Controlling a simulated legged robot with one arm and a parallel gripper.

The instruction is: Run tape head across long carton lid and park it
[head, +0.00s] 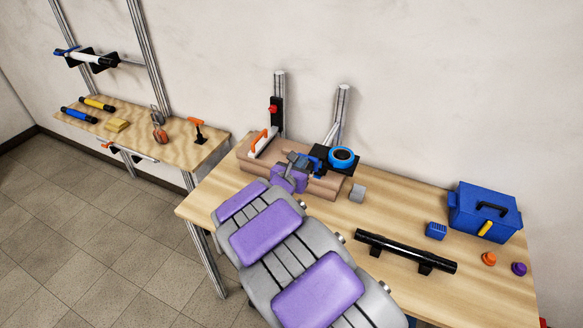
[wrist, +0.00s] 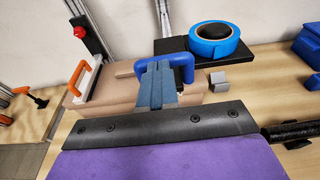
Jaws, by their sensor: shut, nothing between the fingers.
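The long brown carton (head: 322,187) lies on the wooden workbench; its near part is hidden by my arm in the head view. It also shows in the wrist view (wrist: 100,102). My gripper (wrist: 155,68) is shut and empty above the carton's middle; it also shows in the head view (head: 299,160). A blue handle (wrist: 179,58), possibly the tape head's, stands just behind my fingers, partly hidden by them; I cannot tell whether they touch. A white block with an orange handle (wrist: 91,76) sits at the carton's left end. A blue tape roll (wrist: 213,40) lies on a black plate (wrist: 180,49).
A black tube on stands (head: 405,251), a small blue box (head: 436,231) and a blue toolbox (head: 485,211) stand farther right. A post with a red button (head: 273,108) rises behind. A tool shelf (head: 140,135) is at left.

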